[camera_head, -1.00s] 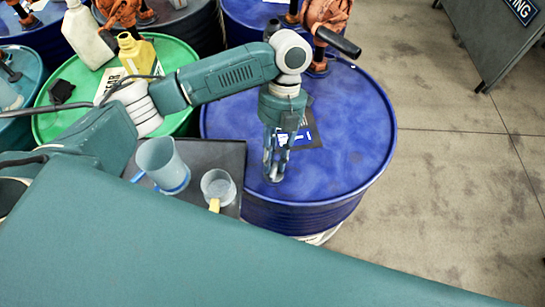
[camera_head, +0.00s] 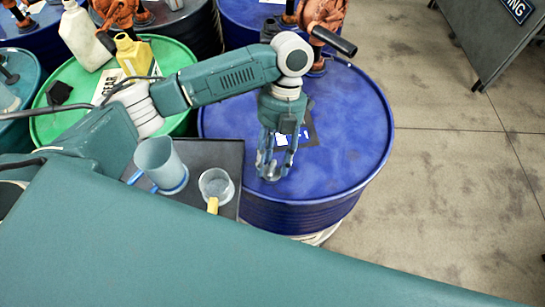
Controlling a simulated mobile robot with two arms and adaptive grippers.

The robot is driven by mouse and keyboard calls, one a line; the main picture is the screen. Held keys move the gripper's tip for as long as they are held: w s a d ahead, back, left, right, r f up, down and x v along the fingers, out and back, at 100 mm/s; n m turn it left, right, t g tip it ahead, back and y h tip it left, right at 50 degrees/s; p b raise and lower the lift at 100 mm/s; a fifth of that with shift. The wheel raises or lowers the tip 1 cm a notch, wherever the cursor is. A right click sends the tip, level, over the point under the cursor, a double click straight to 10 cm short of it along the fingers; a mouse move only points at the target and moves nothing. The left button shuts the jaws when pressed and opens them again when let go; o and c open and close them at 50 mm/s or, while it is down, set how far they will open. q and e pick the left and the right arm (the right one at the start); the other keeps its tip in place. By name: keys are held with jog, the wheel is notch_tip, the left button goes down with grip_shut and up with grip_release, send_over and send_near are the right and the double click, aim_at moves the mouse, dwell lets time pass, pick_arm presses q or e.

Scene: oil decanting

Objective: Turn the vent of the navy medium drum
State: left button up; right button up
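The navy drum (camera_head: 345,150) stands right of centre, with a dark label and an orange pump on its lid. My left gripper (camera_head: 273,172) points down over the front left of this lid. Its fingers are spread apart. A small grey round piece, which looks like the vent (camera_head: 269,173), shows low between the fingertips. The fingers partly hide it, and I cannot tell whether they touch it. My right gripper is not in view.
A dark tray (camera_head: 225,160) left of the drum carries a grey-blue jug (camera_head: 158,163) and a clear cup (camera_head: 216,185). A green drum (camera_head: 176,55) with a yellow bottle (camera_head: 133,55) and a white bottle (camera_head: 84,36) stands behind.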

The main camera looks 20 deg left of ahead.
pick_arm(q)
jog(key=shift+w+a, duration=0.1)
dwell(0.3)
jog(key=shift+w+r, duration=0.15)
jog(key=shift+r, duration=0.15)
jog(key=v, duration=1.1)
jog(key=shift+r, duration=0.1)
